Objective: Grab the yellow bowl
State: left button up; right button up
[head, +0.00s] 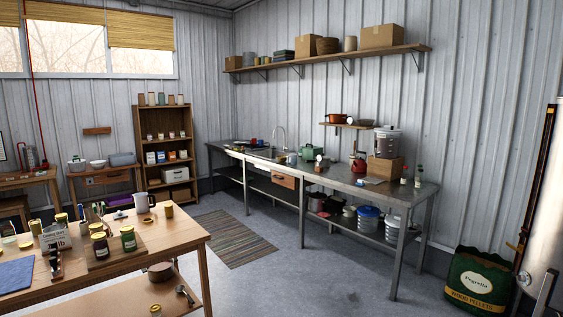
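I cannot make out a yellow bowl for certain. A small pale bowl-like item (25,245) lies on the wooden table (165,232) at the near left, partly among jars. Neither of my grippers is in view.
A shelf unit (147,125) stands behind. A striped rug (234,238) and open floor lie between table and counter. A pellet bag (478,284) stands right.

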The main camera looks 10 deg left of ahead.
aim_at(282, 159)
jog(key=i+u, duration=0.1)
jog(key=i, duration=1.7)
jog(key=i+u, duration=0.1)
jog(key=i, duration=1.7)
jog(key=i+u, duration=0.15)
jog(key=i, duration=0.35)
jog(key=i+u, duration=0.1)
jog(key=i, duration=0.35)
jog(key=i+l+u, duration=0.15)
jog(key=i, duration=0.35)
jog(key=i+l+u, duration=0.15)
jog(key=i, duration=0.3)
jog(key=i+l+u, duration=0.1)
jog(key=i+l, duration=0.15)
jog(key=i, duration=0.2)
jog(key=i+j+z, duration=0.25)
jog(key=i, duration=0.4)
jog(key=i+j+z, duration=0.25)
jog(key=i+j, duration=0.3)
jog(key=i+j+z, duration=0.2)
jog(key=z, duration=0.25)
jog(key=i+j+z, duration=0.25)
jog(key=z, duration=0.15)
jog(key=i+j+z, duration=0.1)
jog(key=j+z, duration=0.35)
jog(key=i+j+z, duration=0.1)
jog(key=j+z, duration=0.6)
jog(key=z, duration=0.15)
jog(key=i+j, duration=0.05)
